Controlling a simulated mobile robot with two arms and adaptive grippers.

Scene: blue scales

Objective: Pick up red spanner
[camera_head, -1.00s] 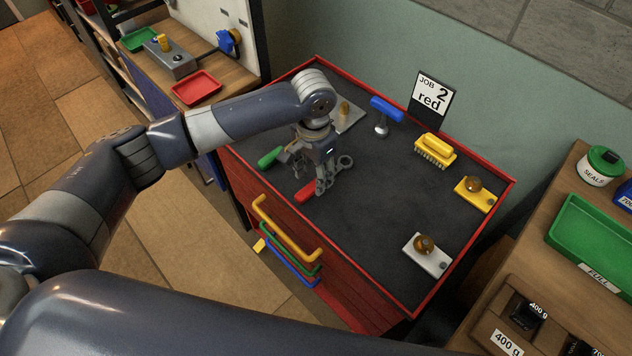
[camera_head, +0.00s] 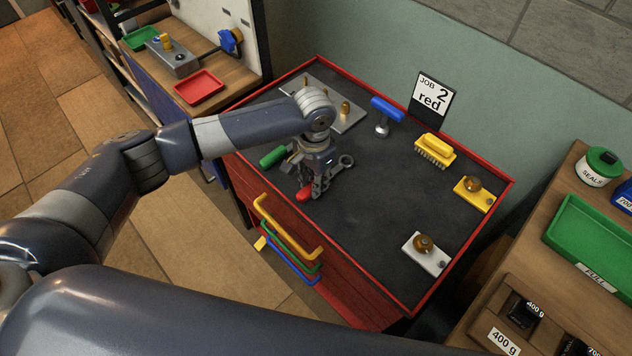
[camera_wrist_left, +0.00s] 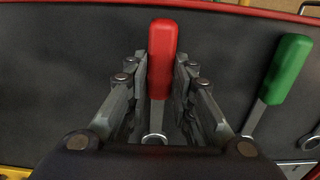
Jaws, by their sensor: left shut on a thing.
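The red spanner (camera_head: 304,194) has a red handle and a grey ring end, and it lies on the dark top of the red cabinet. My left gripper (camera_head: 312,193) points down over it and is shut on it, hiding part of its length in the head view. In the left wrist view the red handle (camera_wrist_left: 162,58) sticks out past the fingertips (camera_wrist_left: 160,75), with a finger on each side. Its grey ring end shows nearer the wrist. My right gripper is not in view.
A green-handled spanner (camera_head: 272,157) lies close by and also shows in the left wrist view (camera_wrist_left: 287,70). A blue-handled tool (camera_head: 386,108), a yellow brush (camera_head: 435,149) and knobbed blocks stand farther right. The cabinet has a raised red rim (camera_head: 463,245).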

